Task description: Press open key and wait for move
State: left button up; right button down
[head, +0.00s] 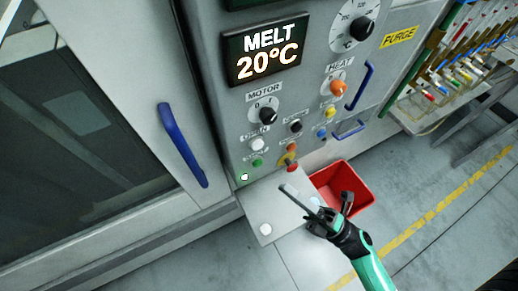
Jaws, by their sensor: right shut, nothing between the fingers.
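The control panel (228,110) fills the middle of the head view. A small label that seems to read OPEN sits above a white round key (256,144) on its lower left. A green key (257,162) is just below it, and a small lit key (244,178) is lower left. My right gripper (285,190) reaches in from the lower right, shut and empty. In the picture its tip lies below and right of these keys, seemingly apart from the panel. My left gripper is out of view.
A red emergency knob (291,165) is above my right gripper's tip. A red bin (360,191) stands behind the gripper. A blue handle (183,146) is on the machine door at left. The display (262,57) reads MELT 20°C. A pale ledge (258,210) lies below the panel.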

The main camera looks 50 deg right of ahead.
jog(key=shift+w+r, duration=0.1)
send_near(258, 145)
jog(key=shift+w+a+r+b, duration=0.2)
jog(key=shift+w+a+r, duration=0.4)
jog(key=shift+w+r, duration=0.35)
jog(key=shift+w+a+r+b, duration=0.15)
jog(key=shift+w+a+r, duration=0.45)
jog(key=shift+w+r, duration=0.35)
jog(key=shift+w+f, duration=0.1)
dwell(0.7)
jog(key=shift+w+d, duration=0.15)
jog(key=shift+w, duration=0.15)
